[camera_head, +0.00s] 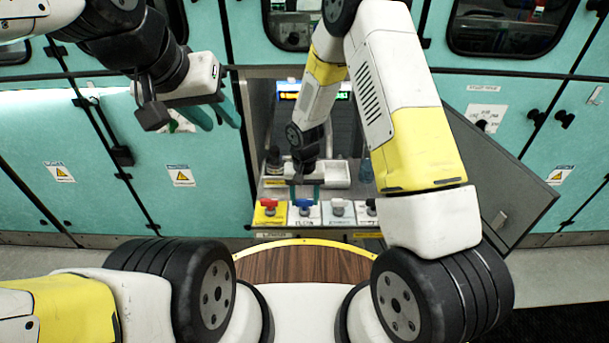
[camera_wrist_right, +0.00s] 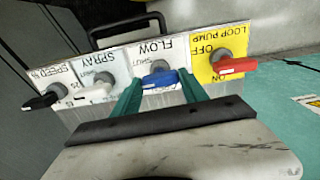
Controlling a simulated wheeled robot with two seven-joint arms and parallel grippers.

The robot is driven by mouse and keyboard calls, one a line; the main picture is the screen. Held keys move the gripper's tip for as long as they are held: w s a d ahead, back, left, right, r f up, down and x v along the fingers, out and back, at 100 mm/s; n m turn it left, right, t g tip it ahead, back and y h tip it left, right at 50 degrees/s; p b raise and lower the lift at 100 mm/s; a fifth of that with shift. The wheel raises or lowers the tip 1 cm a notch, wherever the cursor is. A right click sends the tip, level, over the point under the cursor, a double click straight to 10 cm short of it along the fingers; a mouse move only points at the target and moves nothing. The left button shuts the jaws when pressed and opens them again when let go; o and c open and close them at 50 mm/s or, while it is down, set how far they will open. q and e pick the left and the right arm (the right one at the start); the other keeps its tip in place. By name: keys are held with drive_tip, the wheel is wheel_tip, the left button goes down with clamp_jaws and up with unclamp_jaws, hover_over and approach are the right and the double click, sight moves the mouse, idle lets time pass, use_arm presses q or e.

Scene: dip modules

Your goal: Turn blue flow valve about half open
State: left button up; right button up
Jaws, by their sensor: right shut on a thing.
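The blue flow valve (camera_wrist_right: 160,79) sits on a white plate labelled FLOW (camera_wrist_right: 150,52), with SHUT written beside its knob. In the right wrist view its handle lies nearly along the row of valves. My right gripper (camera_wrist_right: 161,93) has one green finger on each side of the blue handle and is shut on it. The head view shows the blue valve (camera_head: 304,204) just below my right gripper (camera_head: 305,195). My left gripper (camera_head: 213,115) is raised at the left, empty, with its green fingers apart.
A red LOOP PUMP valve (camera_wrist_right: 236,67) on a yellow plate is on one side. A white SPRAY valve (camera_wrist_right: 93,93) and a black SPEED valve (camera_wrist_right: 42,101) are on the other. An open cabinet door (camera_head: 500,170) stands at the right. A wooden round top (camera_head: 305,264) lies in front.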

sight(305, 199)
drive_tip(key=n, duration=0.4)
drive_tip(key=shift+n, duration=2.4)
drive_tip(key=o, duration=1.4)
drive_tip(key=shift+r, duration=3.9)
